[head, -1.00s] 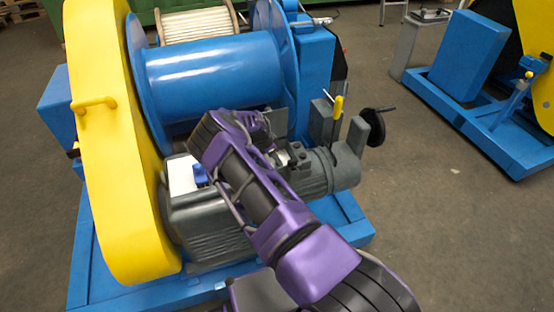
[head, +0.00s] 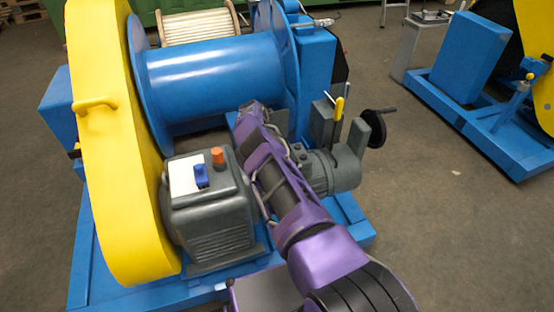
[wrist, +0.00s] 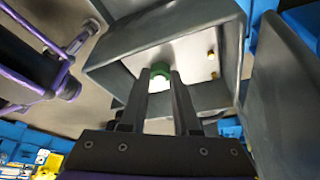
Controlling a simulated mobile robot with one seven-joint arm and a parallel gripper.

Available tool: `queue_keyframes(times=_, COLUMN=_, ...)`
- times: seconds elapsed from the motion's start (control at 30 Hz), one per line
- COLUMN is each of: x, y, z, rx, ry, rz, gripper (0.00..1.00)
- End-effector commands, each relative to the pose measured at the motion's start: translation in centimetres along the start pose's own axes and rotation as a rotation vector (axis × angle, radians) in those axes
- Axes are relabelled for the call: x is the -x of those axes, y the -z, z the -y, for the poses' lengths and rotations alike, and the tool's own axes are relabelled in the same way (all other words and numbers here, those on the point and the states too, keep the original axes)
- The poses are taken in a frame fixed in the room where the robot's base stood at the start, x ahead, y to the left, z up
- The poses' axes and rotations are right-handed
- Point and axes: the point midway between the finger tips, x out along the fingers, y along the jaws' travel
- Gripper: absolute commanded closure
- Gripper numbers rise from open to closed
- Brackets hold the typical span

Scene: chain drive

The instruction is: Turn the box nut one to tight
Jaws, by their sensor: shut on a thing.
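In the wrist view, a green nut (wrist: 160,70) sits inside an open grey box (wrist: 108,74), against its pale back plate (wrist: 190,52). I take the green nut to be box nut one. My gripper (wrist: 160,73) reaches into the box with its two dark fingers on either side of the nut, shut on it. The fingertips hide part of the nut, so how tight it sits cannot be told. In the head view my arm covers the gripper and the nut.
Two small brass parts (wrist: 211,55) are on the plate, right of the nut. The box walls surround my fingers. In the head view, a grey motor housing (head: 215,220) with a blue switch (head: 201,175) and orange button (head: 217,156) stands left of my arm, below the blue drum (head: 215,75).

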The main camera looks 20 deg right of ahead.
Motion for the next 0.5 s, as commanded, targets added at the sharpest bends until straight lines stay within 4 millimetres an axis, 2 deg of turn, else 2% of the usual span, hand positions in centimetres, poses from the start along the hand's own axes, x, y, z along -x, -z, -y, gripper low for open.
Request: queue_keyframes(times=0.5, x=0.17, y=-0.15, z=0.05, rx=-0.043, ry=-0.017, rz=0.004, gripper=1.00)
